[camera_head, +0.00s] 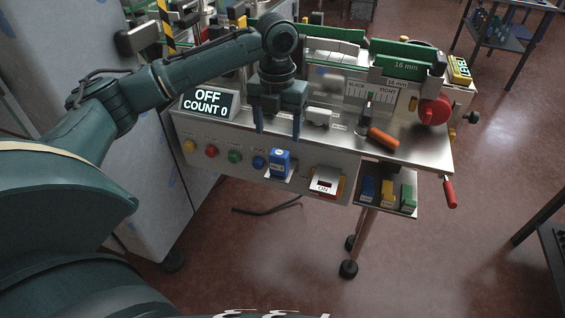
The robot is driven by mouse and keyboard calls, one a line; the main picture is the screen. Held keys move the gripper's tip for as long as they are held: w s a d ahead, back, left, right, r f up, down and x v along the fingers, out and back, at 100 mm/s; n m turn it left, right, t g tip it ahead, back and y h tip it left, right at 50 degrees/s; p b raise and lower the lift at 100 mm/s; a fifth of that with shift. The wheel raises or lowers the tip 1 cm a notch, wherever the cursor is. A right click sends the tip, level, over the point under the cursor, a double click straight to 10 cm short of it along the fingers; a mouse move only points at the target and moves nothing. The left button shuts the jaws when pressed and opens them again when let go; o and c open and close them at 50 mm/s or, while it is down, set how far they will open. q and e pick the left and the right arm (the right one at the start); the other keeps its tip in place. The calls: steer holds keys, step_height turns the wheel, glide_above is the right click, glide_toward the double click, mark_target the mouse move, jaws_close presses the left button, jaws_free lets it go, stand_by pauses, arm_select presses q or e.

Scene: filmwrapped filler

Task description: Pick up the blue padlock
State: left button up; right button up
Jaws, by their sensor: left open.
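A small blue block-like body with a white label, which looks like a blue padlock (279,163), is at the front panel below my left gripper. A second blue body (367,188) with a pale label lies in the small tray (403,210) at the lower right, beside a yellow one (386,191) and a green one (407,197). Shackles are too small to make out. My left gripper (277,131) points down over the front edge of the machine, its fingers apart and nothing between them. My right gripper is not in view.
The steel machine (435,153) has a display reading OFF, COUNT 0 (209,103), a row of coloured buttons, an ON switch (324,186), an orange-handled lever (383,138) and a red knob (434,111). A grey cabinet (60,40) stands left. Floor in front is mostly clear.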

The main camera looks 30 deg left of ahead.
mark_target(279, 153)
arm_select(q)
steer(key=f, duration=0.8)
steer(key=shift+w+f, duration=0.15)
steer(key=shift+w, duration=0.1)
steer(key=shift+f, duration=0.3)
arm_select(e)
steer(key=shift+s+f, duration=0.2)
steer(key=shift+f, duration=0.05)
arm_select(q)
steer(key=shift+c, duration=0.3)
